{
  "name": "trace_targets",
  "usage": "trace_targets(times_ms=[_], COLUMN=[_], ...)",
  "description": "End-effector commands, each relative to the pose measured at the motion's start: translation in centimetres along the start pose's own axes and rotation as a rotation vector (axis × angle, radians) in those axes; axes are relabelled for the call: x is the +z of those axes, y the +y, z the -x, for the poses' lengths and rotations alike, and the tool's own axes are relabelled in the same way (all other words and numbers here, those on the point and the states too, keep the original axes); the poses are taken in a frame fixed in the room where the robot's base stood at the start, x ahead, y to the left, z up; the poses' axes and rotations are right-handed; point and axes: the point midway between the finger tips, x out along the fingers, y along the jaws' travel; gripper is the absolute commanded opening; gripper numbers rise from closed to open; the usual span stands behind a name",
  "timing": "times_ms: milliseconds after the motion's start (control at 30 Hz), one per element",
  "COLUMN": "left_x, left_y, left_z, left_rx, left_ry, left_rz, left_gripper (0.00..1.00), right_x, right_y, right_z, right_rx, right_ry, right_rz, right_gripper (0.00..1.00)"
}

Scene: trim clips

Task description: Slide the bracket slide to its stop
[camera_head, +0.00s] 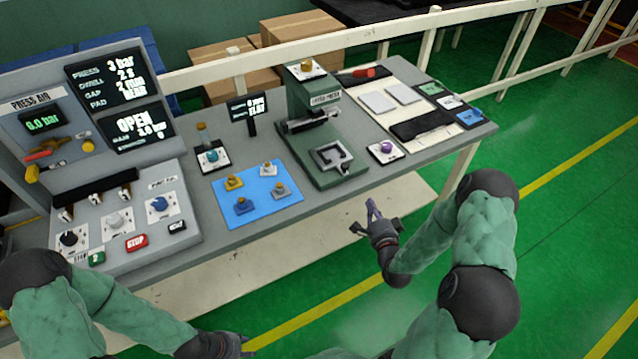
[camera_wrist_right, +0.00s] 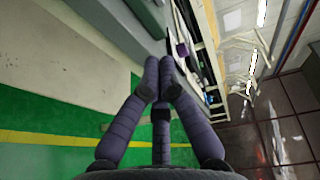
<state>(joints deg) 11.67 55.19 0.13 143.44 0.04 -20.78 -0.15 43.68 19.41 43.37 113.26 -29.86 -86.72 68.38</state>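The green press (camera_head: 311,125) stands on the grey bench. A grey, C-shaped bracket (camera_head: 331,157) lies on its green base plate, below a dark horizontal ram part. Which part is the bracket slide, and whether it is at its stop, I cannot tell. My right gripper (camera_head: 375,217) is in front of the bench's front edge, apart from the press.
A blue mat (camera_head: 258,213) with several small fittings lies left of the press. A control console (camera_head: 120,258) fills the bench's left side. A purple-knobbed block (camera_head: 384,151) and a cream board (camera_head: 448,119) lie to the right. The floor in front is clear.

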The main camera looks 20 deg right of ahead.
Motion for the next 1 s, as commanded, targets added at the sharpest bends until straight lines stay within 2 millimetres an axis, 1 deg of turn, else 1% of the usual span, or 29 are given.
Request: trace_targets(times_ms=[33, 133, 267, 733, 800, 1000], left_x=[0.0, 0.0, 0.0, 0.0, 0.0, 0.0], left_y=[0.1, 0.0, 0.0, -0.3, -0.3, -0.4], left_z=[0.0, -0.1, -0.2, -0.9, -1.0, -1.1], left_rx=[0.000, 0.000, 0.000, 0.000, 0.000, 0.000], left_ry=[-0.001, -0.001, -0.001, -0.001, -0.001, -0.001], left_rz=[-0.002, -0.002, -0.002, -0.001, -0.001, -0.001], left_gripper=[0.40, 0.40, 0.40, 0.40, 0.40, 0.40], right_x=[-0.5, -0.7, -0.6, -0.6, 0.4, 1.7], right_y=[-0.5, -0.8, -0.7, -0.9, -1.0, -1.1], right_z=[0.1, -0.3, -1.8, -10.3, -11.0, -12.4], right_rx=[-0.020, -0.036, -0.035, -0.033, -0.032, -0.031], right_ry=[0.010, 0.013, 0.011, 0.010, 0.008, 0.011], right_rz=[-0.013, -0.025, -0.025, -0.024, -0.024, -0.024], right_gripper=[0.00, 0.00, 0.00, 0.00, 0.00, 0.00])
